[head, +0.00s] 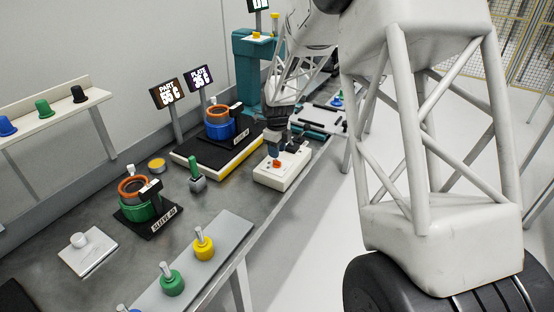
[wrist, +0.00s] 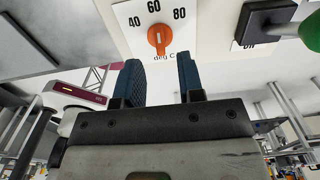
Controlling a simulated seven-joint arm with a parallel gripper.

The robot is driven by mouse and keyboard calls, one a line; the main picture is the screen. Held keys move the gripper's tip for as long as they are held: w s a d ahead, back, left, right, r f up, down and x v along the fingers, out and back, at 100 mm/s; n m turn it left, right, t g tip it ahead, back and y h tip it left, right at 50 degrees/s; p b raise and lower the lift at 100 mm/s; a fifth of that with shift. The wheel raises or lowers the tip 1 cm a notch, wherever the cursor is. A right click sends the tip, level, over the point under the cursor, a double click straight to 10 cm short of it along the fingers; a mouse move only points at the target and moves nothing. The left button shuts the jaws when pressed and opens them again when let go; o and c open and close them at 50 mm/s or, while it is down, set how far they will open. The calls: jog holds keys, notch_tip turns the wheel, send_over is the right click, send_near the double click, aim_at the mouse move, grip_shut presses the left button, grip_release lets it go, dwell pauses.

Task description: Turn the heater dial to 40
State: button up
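The heater dial (wrist: 159,38) is an orange knob on a white panel marked 40, 60 and 80. Its grip stands nearly upright in the wrist view, roughly in line with the 60 mark; which end points is hard to tell. In the head view the dial (head: 277,162) sits on top of a white control box (head: 291,176) at the bench's front edge. My gripper (head: 277,148) is just above the dial. In the wrist view my gripper (wrist: 160,63) is open, its two dark blue fingers apart, with the dial just beyond the gap between their tips.
A heater plate (head: 187,154) with a blue part and orange ring lies behind the box. Two signs read PART 55 C (head: 168,94) and PLATE 35 C (head: 200,78). A black switch (wrist: 264,18) and green knob (wrist: 312,30) are right of the dial in the wrist view.

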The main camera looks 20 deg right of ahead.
aim_at(277, 161)
jog(key=shift+f, duration=2)
jog(key=shift+f, duration=0.15)
grip_shut()
jog(key=shift+n, duration=2.3)
jog(key=n, duration=0.4)
jog(key=shift+c, duration=1.9)
grip_release()
jog(key=shift+n, duration=0.4)
jog(key=shift+o, duration=1.3)
